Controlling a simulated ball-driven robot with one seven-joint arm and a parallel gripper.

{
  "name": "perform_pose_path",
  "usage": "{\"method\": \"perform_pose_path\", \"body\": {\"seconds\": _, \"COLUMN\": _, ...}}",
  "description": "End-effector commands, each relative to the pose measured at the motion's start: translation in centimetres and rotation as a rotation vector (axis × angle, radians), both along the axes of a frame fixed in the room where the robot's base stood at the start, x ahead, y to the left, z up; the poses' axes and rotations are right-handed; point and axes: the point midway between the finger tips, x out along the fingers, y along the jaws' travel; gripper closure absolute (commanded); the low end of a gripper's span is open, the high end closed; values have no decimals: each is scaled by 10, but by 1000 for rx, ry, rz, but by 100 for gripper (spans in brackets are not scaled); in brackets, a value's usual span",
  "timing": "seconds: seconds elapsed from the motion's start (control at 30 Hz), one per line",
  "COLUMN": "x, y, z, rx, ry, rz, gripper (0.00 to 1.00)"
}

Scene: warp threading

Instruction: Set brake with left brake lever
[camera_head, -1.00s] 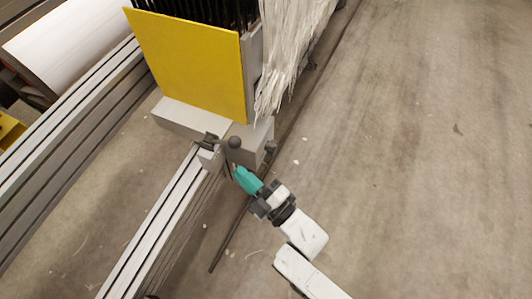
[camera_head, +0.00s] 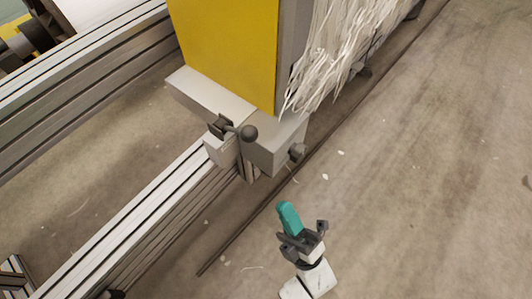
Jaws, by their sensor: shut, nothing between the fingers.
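The brake lever (camera_head: 235,131) is a short dark lever with a round ball knob (camera_head: 249,132) at its end. It sits at the corner of the grey carriage block (camera_head: 272,143), above the rail, with the knob pointing right. My gripper (camera_head: 286,208), with teal fingers, is shut and empty. It is below and to the right of the lever, clearly apart from it. Nothing hides the lever.
A yellow panel (camera_head: 228,45) and hanging white threads (camera_head: 335,50) stand above the block. A dark knob (camera_head: 297,152) sticks out of the block's right side. A metal rail (camera_head: 150,215) runs to the lower left.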

Motion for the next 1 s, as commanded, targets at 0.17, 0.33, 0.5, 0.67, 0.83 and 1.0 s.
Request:
{"method": "perform_pose_path", "body": {"seconds": 0.17, "x": 1, "y": 0, "z": 1, "rx": 0, "ry": 0, "rz": 0, "gripper": 100}}
{"method": "perform_pose_path", "body": {"seconds": 0.33, "x": 8, "y": 5, "z": 10, "rx": 1, "ry": -1, "rz": 0, "gripper": 100}}
{"method": "perform_pose_path", "body": {"seconds": 0.5, "x": 24, "y": 16, "z": 32, "rx": 3, "ry": -4, "rz": 0, "gripper": 100}}
{"method": "perform_pose_path", "body": {"seconds": 0.67, "x": 41, "y": 29, "z": 56, "rx": 3, "ry": -3, "rz": 1, "gripper": 100}}
{"method": "perform_pose_path", "body": {"seconds": 0.83, "x": 58, "y": 41, "z": 78, "rx": 2, "ry": -2, "rz": 1, "gripper": 100}}
{"method": "perform_pose_path", "body": {"seconds": 1.0, "x": 71, "y": 50, "z": 94, "rx": 2, "ry": -1, "rz": 0, "gripper": 100}}
